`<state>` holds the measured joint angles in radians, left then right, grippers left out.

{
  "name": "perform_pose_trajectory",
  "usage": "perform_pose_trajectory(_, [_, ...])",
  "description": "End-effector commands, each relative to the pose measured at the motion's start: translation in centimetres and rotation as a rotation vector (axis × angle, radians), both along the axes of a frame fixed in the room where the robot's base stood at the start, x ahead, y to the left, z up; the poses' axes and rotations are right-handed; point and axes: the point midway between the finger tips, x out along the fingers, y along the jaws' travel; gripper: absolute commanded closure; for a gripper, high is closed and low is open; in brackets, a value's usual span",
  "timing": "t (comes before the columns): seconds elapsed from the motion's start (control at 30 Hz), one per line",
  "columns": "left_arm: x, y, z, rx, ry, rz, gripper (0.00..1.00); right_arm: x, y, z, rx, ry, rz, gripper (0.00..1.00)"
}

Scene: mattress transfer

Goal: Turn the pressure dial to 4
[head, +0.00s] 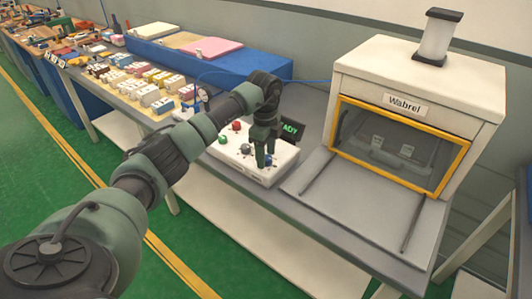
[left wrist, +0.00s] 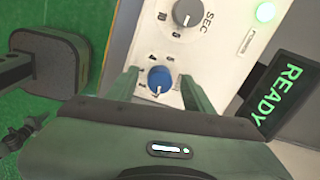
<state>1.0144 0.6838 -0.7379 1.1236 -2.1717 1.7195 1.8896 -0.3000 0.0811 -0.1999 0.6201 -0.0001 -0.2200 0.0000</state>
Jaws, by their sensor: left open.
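A white control box (head: 225,152) with several knobs and buttons stands on the bench. In the left wrist view its panel (left wrist: 150,42) carries a blue dial (left wrist: 160,78) with printed marks around it, and a grey dial (left wrist: 187,13) labelled SEC. No word naming the blue dial as pressure is readable, and I cannot read its setting. My left gripper (head: 264,160) points down over the box's right end. In the left wrist view the open left gripper (left wrist: 161,86) has one finger on each side of the blue dial; contact is unclear.
A dark screen (head: 291,130) reading READY stands beside the box. A white Wabrel chamber (head: 420,85) with a yellow-framed window is at the right, with a grey plate (head: 340,195) before it. Several small parts (head: 145,90) and a blue bin (head: 260,64) lie behind.

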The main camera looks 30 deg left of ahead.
Motion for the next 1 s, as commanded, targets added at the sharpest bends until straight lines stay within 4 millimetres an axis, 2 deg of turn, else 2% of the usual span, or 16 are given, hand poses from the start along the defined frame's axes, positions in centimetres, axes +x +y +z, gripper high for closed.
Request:
perform_pose_trajectory(0.27, [0.01,-0.02,-0.32,-0.001,0.0,-0.001,0.48,0.0,0.19,0.03,0.002,0.0,-0.001,1.0])
perform_pose_trajectory(0.3, [0.0,-0.01,-0.32,-0.001,0.0,-0.001,0.54,0.0,0.22,0.03,0.002,-0.001,-0.001,1.0])
perform_pose_trajectory(0.47, [0.0,-0.01,-0.3,-0.001,0.0,-0.001,0.99,-0.01,0.25,0.03,0.003,0.0,-0.001,1.0])
perform_pose_trajectory(0.77, [0.02,0.02,-0.27,0.0,-0.001,-0.022,1.0,0.0,0.24,0.01,0.003,0.0,-0.001,1.0])
perform_pose_trajectory(1.0, [0.08,0.1,-0.28,0.001,-0.001,-0.131,1.0,0.0,0.22,-0.06,0.003,0.001,-0.001,1.0])
